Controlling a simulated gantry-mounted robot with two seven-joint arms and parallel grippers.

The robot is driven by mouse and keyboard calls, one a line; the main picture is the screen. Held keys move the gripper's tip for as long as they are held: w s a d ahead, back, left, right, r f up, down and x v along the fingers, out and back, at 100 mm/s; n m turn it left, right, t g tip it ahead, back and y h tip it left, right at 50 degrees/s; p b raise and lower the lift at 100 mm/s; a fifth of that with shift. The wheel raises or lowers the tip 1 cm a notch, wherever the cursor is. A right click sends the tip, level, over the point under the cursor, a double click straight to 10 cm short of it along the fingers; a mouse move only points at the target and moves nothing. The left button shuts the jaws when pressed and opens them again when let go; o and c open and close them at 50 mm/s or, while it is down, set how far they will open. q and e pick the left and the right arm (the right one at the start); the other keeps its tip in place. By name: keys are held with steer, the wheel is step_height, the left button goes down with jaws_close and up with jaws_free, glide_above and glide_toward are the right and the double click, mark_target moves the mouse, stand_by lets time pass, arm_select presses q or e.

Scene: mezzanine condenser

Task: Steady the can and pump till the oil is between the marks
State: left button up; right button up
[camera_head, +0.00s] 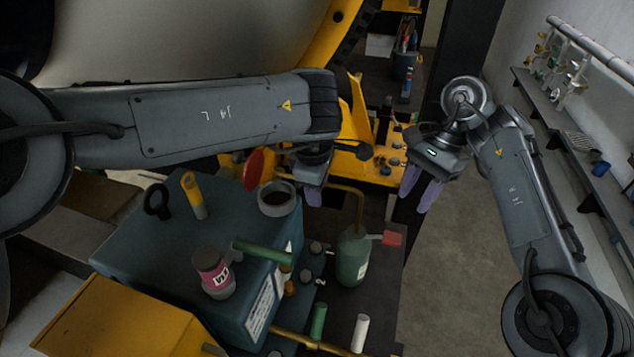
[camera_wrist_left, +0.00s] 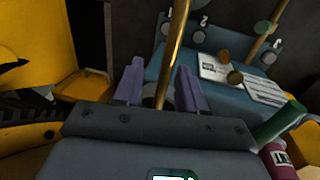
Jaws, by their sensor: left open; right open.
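A green can (camera_head: 352,258) with a red lever (camera_head: 391,238) stands upright right of the teal tank (camera_head: 130,235). A thin brass tube (camera_head: 360,203) rises behind the can and bends left; I cannot tell whether it joins the can. My left gripper (camera_head: 313,196) is open and empty above the tank's far right side, near an open round neck (camera_head: 277,199). In the left wrist view, a brass tube (camera_wrist_left: 172,50) shows between its purple fingers (camera_wrist_left: 160,88), not visibly gripped. My right gripper (camera_head: 418,195) is open and empty, up and right of the can. I cannot make out oil or marks.
A green rod (camera_head: 318,322) and a white one (camera_head: 359,333) stand in front. Floor (camera_head: 455,270) is clear right.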

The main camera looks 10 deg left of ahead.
arm_select(q)
jaws_close()
stand_by(2.3)
